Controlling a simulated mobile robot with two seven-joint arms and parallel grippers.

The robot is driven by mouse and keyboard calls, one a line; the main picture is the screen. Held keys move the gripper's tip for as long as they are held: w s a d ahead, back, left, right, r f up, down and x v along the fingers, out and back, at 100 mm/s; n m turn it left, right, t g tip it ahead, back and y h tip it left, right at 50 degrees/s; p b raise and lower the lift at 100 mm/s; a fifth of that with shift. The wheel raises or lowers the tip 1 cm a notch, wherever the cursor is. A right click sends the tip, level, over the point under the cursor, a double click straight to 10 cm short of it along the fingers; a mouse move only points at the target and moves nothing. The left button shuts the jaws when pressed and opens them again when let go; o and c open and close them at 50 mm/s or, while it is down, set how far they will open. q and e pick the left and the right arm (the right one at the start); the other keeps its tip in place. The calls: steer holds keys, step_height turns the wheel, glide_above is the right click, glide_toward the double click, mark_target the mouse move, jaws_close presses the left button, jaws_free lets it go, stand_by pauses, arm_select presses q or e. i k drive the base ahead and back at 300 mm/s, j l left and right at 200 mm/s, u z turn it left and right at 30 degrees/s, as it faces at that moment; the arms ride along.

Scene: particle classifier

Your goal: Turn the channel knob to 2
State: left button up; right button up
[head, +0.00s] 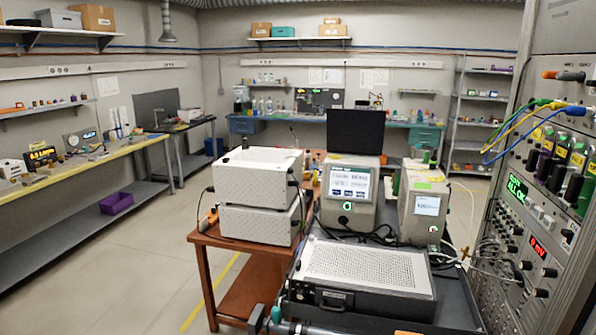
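No knob can be made out as the channel knob, and no channel number is readable. Several small dark knobs sit on the rack panel (541,205) at the right edge, around a green display (517,189) and a red display (538,247). A grey instrument with a lit screen (349,186) stands in the middle. A second grey instrument with a small screen (427,205) stands to its right. Neither gripper can be made out in the head view.
A flat case with a perforated top (364,266) lies on the dark cart in front. White boxes (258,178) stand on a brown table (225,253) to its left. Blue and yellow cables (521,130) hang on the rack. The floor (150,250) at left is clear.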

mark_target(523, 266)
steer(key=i+j+z, duration=0.3)
steer(key=i+j, duration=0.65)
steer(key=z, duration=1.7)
steer(key=i+j, duration=0.05)
steer(key=j, duration=0.05)
